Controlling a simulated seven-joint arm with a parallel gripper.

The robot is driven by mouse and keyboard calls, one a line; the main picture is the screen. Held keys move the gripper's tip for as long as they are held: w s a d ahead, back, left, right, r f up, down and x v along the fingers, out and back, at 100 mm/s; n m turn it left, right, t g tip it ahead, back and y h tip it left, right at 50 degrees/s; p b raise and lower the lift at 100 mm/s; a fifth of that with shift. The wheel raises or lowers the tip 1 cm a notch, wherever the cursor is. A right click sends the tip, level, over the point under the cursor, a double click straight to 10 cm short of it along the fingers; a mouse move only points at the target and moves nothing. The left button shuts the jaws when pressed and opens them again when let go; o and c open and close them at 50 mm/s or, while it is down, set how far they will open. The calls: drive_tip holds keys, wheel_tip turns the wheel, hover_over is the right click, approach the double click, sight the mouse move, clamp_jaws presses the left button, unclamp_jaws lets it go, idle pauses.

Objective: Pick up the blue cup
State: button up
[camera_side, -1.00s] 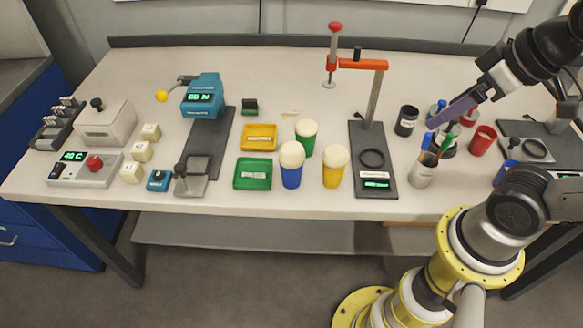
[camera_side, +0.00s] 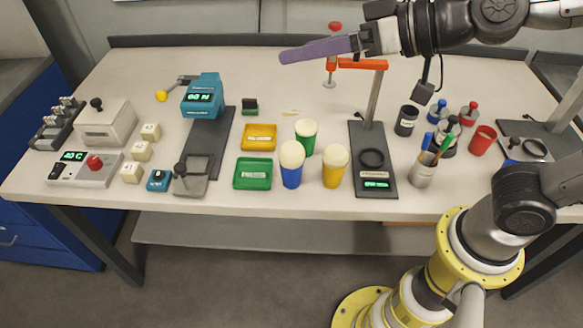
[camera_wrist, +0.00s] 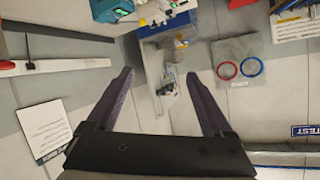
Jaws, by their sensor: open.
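The blue cup (camera_side: 291,177) stands upright near the front middle of the bench in the side view, with a cream, domed top. A yellow cup (camera_side: 333,174) stands to its right and a green cup (camera_side: 306,139) behind it, both with similar tops. My gripper (camera_side: 287,56) is high above the back of the bench, its purple fingers pointing left, well apart from the cups. In the wrist view my gripper (camera_wrist: 160,75) shows two spread purple fingers with nothing between them. No cup can be made out in the wrist view.
A green tray (camera_side: 240,186) and a yellow tray (camera_side: 245,149) lie left of the cups. A stand with a red-orange arm (camera_side: 360,65) rises behind the yellow cup. A pen holder (camera_side: 422,176) and a red cup (camera_side: 481,141) are farther right.

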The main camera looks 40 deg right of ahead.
sight(298, 168)
drive_tip(key=w+a+f+m+t+h, duration=0.2)
drive_tip(key=w, duration=0.2)
drive_tip(key=d+f+h, duration=0.1)
drive_tip(key=f+h, duration=0.1)
drive_tip(key=f, duration=0.7)
drive_tip(key=s+d+f+m+t+h, duration=0.1)
drive_tip(key=f+h, duration=0.1)
drive_tip(key=f, duration=0.7)
drive_tip(key=d+f+m+h, duration=0.1)
drive_tip(key=f+h, duration=0.2)
drive_tip(key=f, duration=0.6)
drive_tip(key=shift+s+d+f+t, duration=0.1)
drive_tip(key=shift+s+t, duration=0.2)
drive_tip(key=shift+s, duration=0.05)
drive_tip(key=shift+x, duration=3.75)
drive_tip(key=shift+f, duration=0.1)
drive_tip(key=c, duration=1.2)
